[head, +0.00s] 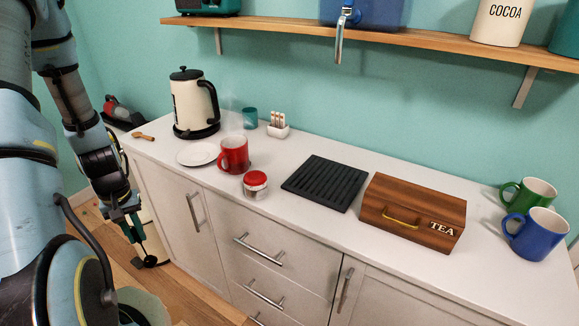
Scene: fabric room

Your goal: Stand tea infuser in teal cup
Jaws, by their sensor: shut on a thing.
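The teal cup (250,118) stands upright at the back of the white counter, right of the kettle. Its inside is hard to see. My gripper (134,234) is low at the left, off the counter's front left end and below its top, well apart from the cup. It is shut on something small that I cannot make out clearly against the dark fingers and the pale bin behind. I see no tea infuser that I can tell for sure anywhere on the counter.
A cream kettle (193,104), white plate (198,153), red mug (234,155) and red-lidded jar (255,185) stand near the cup. A packet holder (278,127) is right of it. A black rack (325,183) and TEA box (412,211) lie farther right. A shelf (380,34) overhangs the back.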

